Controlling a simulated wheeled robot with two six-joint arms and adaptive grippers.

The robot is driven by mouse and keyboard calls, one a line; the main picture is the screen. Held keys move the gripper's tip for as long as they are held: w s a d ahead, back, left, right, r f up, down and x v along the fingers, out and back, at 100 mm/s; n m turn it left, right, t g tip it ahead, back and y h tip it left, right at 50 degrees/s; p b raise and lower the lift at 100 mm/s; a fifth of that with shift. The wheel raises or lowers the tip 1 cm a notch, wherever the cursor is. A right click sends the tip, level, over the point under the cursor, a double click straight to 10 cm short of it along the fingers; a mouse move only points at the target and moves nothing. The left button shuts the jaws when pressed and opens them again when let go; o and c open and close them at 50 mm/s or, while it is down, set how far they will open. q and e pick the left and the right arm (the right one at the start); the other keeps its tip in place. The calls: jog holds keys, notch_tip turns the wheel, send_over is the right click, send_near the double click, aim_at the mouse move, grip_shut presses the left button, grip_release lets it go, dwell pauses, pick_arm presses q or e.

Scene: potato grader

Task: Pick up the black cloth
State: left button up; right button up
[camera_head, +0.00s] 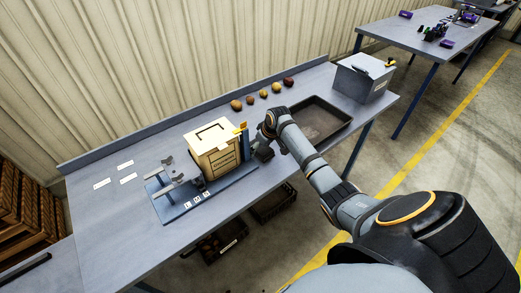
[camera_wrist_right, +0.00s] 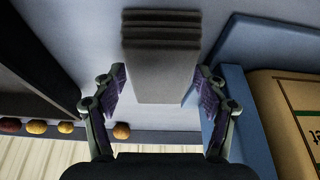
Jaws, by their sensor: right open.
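The black cloth (camera_head: 264,154) is a small dark folded stack on the grey table, between the blue base of the wooden box and the dark tray. In the right wrist view the cloth (camera_wrist_right: 165,62) looks dark grey, with layered folds at its top end. My right gripper (camera_wrist_right: 162,82) is open, with one finger on each side of the cloth and a gap visible on both sides. In the head view my right gripper (camera_head: 264,138) is over the cloth and partly hides it. My left gripper is not in view.
A wooden box (camera_head: 214,158) on a blue base (camera_head: 188,208) stands close on the left. A dark empty tray (camera_head: 345,122) lies on the right, with a grey bin (camera_head: 362,82) beyond. Several potatoes (camera_head: 263,94) line the back. The table's left part is mostly clear.

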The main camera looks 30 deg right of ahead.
jog(key=shift+f, duration=0.25)
jog(key=shift+c, duration=0.3)
jog(key=c, duration=0.9)
jog(key=shift+o, duration=0.2)
